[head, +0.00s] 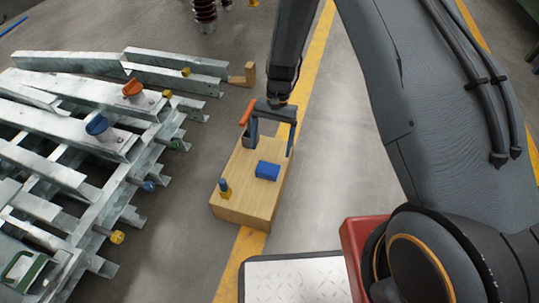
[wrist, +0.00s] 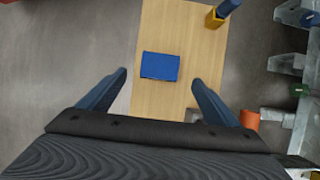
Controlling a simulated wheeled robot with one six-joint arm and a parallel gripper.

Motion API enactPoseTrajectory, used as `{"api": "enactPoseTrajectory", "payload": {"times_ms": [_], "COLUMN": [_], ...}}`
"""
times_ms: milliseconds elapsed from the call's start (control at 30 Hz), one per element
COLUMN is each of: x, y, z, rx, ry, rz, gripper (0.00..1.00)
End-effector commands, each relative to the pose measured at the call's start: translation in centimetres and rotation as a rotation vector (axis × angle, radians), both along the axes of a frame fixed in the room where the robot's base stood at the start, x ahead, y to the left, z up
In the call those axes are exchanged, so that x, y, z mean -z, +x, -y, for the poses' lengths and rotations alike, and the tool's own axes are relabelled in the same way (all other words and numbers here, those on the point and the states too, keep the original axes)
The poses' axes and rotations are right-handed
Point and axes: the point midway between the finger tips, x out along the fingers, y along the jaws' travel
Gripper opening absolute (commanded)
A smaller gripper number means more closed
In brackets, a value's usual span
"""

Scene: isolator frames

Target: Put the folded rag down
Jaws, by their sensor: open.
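The folded rag, a small blue rectangular pad (head: 267,171), lies flat on top of a long wooden block (head: 240,204). In the wrist view the rag (wrist: 160,66) shows whole on the pale wood (wrist: 185,25), ahead of the fingers. My gripper (head: 271,145) is open and empty over the block, behind the rag as the head view sees it. In the wrist view its two blue fingers (wrist: 160,78) stand wide apart, one to each side of the rag's near edge, not touching it.
A blue-and-yellow piece (head: 225,188) stands at the block's near left corner. An orange-ended object (head: 246,112) is close beside my gripper. Galvanized steel frames with coloured knobs (head: 110,120) fill the left. Bare floor (head: 330,190) lies right of the block.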

Motion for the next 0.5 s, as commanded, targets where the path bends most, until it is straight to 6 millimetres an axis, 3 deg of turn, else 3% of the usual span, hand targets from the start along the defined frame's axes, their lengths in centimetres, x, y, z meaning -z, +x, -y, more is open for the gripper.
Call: {"api": "enactPoseTrajectory", "payload": {"times_ms": [33, 367, 500], "x": [-1.0, -4.3, -8.7], "y": [0.3, 1.1, 0.4], "z": [0.1, -0.1, -1.7], "rx": [0.000, -0.018, -0.082], "ry": [0.000, 0.004, 0.018], "rz": [0.002, 0.012, 0.054], "gripper": [0.84, 0.84, 0.84]}}
